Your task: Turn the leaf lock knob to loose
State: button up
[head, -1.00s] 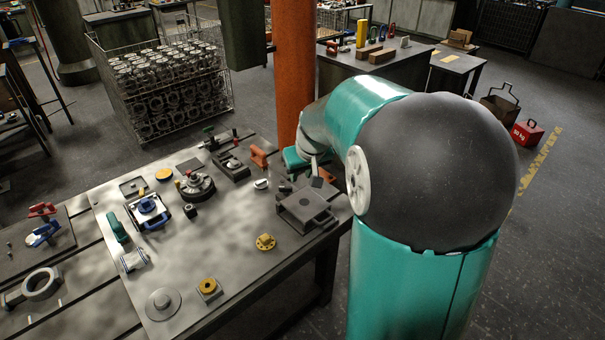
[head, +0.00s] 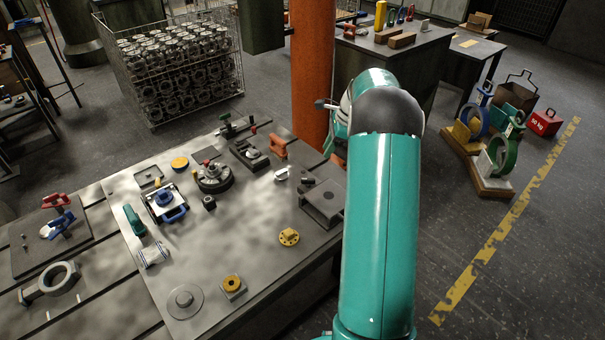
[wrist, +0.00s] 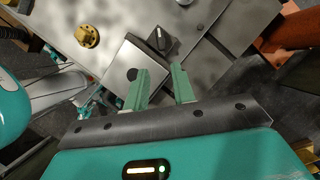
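In the wrist view a black knob (wrist: 161,42) with a pale pointer mark sits on a grey plate beside a grey block with a dark round hole (wrist: 124,62). I take it for the leaf lock knob; no loose marking is legible. The mark runs roughly up and down in the picture. My gripper (wrist: 159,71) is open and empty, its two green fingers apart. The knob lies beyond the fingertips, not between them. In the head view the holed block (head: 323,203) is at the table's right edge, and my arm hides most of my gripper.
A yellow flanged part (head: 289,237) stands in front of the block; it also shows in the wrist view (wrist: 87,36). An orange clamp (head: 278,149) and other fixtures lie further back on the plate. An orange column (head: 312,75) rises behind the table.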

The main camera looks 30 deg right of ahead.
aim_at(310, 179)
jog(key=shift+m, duration=0.3)
jog(key=x, duration=1.4)
jog(key=shift+d, duration=0.1)
grip_shut()
